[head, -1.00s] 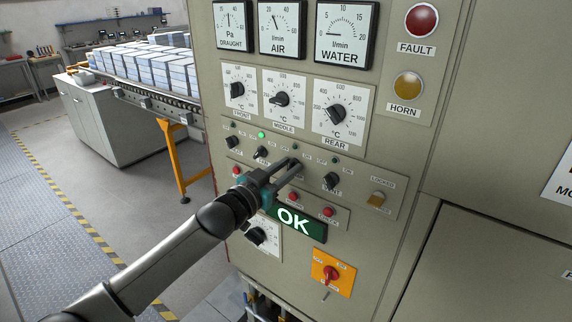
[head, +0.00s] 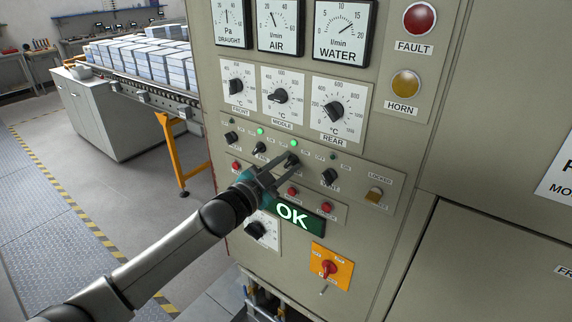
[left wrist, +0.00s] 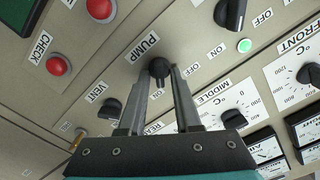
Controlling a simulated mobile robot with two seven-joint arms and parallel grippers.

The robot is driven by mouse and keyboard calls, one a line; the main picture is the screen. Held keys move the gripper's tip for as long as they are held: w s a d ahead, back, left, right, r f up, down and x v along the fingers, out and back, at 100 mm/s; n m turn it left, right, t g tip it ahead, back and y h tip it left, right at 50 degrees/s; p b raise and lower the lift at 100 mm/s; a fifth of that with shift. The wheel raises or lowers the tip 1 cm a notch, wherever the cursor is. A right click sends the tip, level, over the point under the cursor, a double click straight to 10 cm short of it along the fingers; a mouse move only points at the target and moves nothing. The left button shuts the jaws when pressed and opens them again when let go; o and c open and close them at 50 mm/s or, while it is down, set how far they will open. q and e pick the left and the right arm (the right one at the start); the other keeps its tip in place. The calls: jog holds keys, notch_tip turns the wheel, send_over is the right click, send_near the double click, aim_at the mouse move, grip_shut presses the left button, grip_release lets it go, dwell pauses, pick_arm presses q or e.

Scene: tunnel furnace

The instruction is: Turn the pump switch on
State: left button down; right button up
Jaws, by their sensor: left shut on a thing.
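The pump switch (head: 291,159) is a black knob in the row of switches on the beige control panel. It also shows in the left wrist view (left wrist: 158,68) beside the label PUMP. My left gripper (head: 286,167) is shut on this knob, a finger on each side of it; in the left wrist view the fingertips (left wrist: 158,76) reach it from below. The small lamp (head: 293,143) above the pump switch glows green. The water gauge (head: 343,30) has its needle pointing up and to the right. My right gripper is not in view.
Other black knobs stand close by, one on the left (head: 259,148) and the vent knob (head: 329,176) on the right. Red buttons (head: 292,191) and a green OK display (head: 298,216) lie below. A conveyor with stacked blocks (head: 150,62) is at the back left.

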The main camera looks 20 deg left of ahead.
pick_arm(q)
jog(key=c, duration=0.9)
grip_release()
jog(key=shift+s+a, duration=0.15)
jog(key=shift+s, duration=0.3)
jog(key=b+v, duration=0.2)
jog(key=v, duration=1.2)
jog(key=shift+s+r, duration=0.1)
